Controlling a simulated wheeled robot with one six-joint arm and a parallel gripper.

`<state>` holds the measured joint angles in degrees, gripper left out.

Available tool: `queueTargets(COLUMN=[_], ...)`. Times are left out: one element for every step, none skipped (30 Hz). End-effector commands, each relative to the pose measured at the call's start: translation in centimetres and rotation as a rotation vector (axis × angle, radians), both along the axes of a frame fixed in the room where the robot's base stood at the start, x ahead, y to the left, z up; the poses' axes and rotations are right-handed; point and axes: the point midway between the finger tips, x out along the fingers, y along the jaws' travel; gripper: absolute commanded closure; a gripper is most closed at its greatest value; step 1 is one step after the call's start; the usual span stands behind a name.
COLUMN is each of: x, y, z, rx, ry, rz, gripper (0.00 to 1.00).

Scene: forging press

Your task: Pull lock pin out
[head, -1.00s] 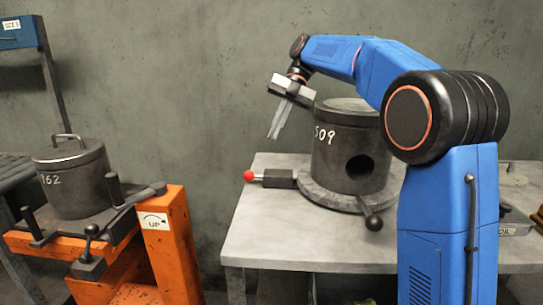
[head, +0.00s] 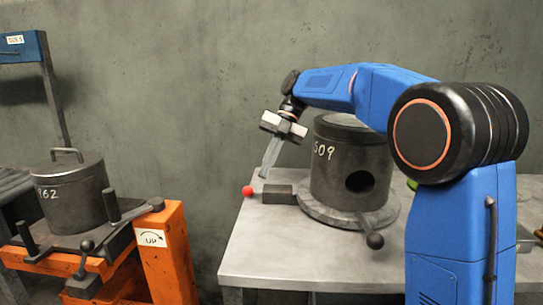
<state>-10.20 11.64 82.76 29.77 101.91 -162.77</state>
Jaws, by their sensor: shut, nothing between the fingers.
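The lock pin shows as a red ball knob (head: 247,191) at the left end of a dark block (head: 279,194) on the grey table. The block lies beside the round base of the dark cylinder marked 509 (head: 350,172). The stem between knob and block is too small to make out. My gripper (head: 265,175) points down with its thin grey fingers together and nothing between them. Its tips appear just above and right of the red knob in the picture, apart from it. I cannot tell their exact depth.
The grey table (head: 290,262) is bare in front of the cylinder. A dark ball-ended lever (head: 374,240) sticks out from the cylinder's base. At left, an orange stand (head: 175,255) holds a lidded pot marked 962 (head: 72,195) with several handles.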

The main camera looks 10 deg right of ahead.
Motion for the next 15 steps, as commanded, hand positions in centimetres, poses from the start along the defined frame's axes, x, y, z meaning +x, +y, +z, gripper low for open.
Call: queueTargets(x=[-0.3, -0.4, -0.6, -0.6, -0.8, -0.8, -0.9, -0.9, -1.0, -1.0, -1.0, -1.0, -1.0, -1.0, -1.0], y=[0.3, 0.5, 0.6, 0.8, 0.9, 1.0, 1.1, 1.1, 1.2, 1.2, 1.2, 1.3, 1.3, 1.3, 1.2], z=[-0.6, -0.9, -1.3, -1.5, -1.7, -1.9, -2.1, -2.2, -2.3, -2.4, -2.4, -2.4, -2.4, -2.4, -2.4], rx=[-0.001, -0.001, 0.0, 0.0, -0.001, -0.001, -0.001, -0.001, 0.0, 0.0, 0.0, 0.0, 0.0, 0.0, 0.0], ry=[0.002, 0.002, 0.001, 0.001, 0.002, 0.002, 0.002, 0.001, 0.0, 0.0, 0.0, 0.0, 0.0, 0.0, 0.0], rz=[0.001, 0.0, 0.0, 0.0, 0.0, 0.0, 0.0, 0.0, -0.001, -0.001, -0.001, -0.001, -0.001, -0.001, -0.001], gripper=[1.0, 1.0, 1.0, 1.0, 1.0, 1.0, 1.0, 1.0, 1.0, 1.0, 1.0, 1.0, 1.0, 1.0, 1.0])
